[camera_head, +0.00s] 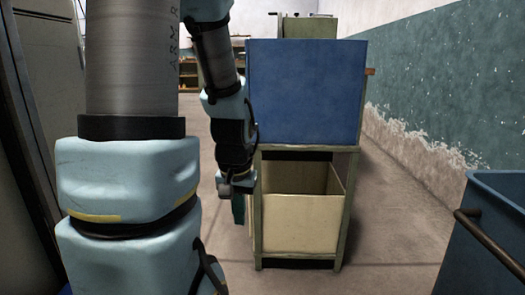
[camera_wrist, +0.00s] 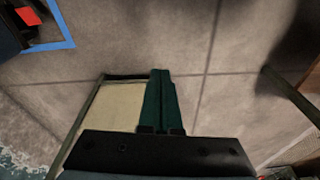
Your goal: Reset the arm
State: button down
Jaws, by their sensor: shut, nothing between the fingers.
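My gripper (camera_head: 238,208) hangs at the end of my arm, pointing down, just left of the stand's front left leg in the head view. In the wrist view its two dark green fingers (camera_wrist: 159,80) lie side by side and touching, with nothing between them. Most of my pale blue and grey arm fills the left of the head view. The gripper is partly hidden by the wrist in the head view.
A stand holds a blue bin (camera_head: 305,90) on top and a cream bin (camera_head: 300,222) below, close to my gripper's right. A dark blue container (camera_head: 488,235) with a bar stands at the right. Bare floor (camera_head: 395,225) lies between them. A teal and white wall (camera_head: 450,90) runs along the right.

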notch_tip(320, 180, up, 40)
jog(key=s+a+n+p, duration=0.1)
jog(key=s+p, duration=0.1)
jog(key=p, duration=3.6)
jog(key=shift+a+f, duration=0.15)
jog(key=shift+f, duration=0.1)
